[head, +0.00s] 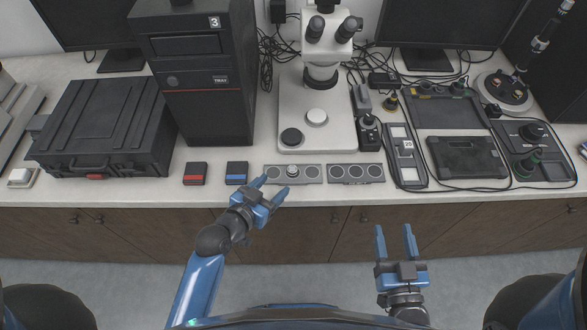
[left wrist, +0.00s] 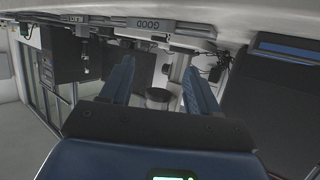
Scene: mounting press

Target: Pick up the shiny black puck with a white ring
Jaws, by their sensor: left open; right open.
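A small round puck (head: 292,170) sits on the left grey plate (head: 310,174) near the table's front edge. It looks pale grey with a darker band; I cannot make out a white ring. My left gripper (head: 270,187) is open and empty, just in front of the left plate's left end, at the table edge. In the left wrist view, its blue fingers are spread below the plate edge marked GOOD (left wrist: 154,24), seen upside down. My right gripper (head: 395,232) is open and empty, in front of the table.
A white microscope (head: 322,75) stands behind the plates, with a white disc (head: 316,117) on its base. A second plate (head: 356,174) lies to the right. Red-banded (head: 195,174) and blue-banded (head: 236,173) black boxes lie left. A black case (head: 105,125) is further left.

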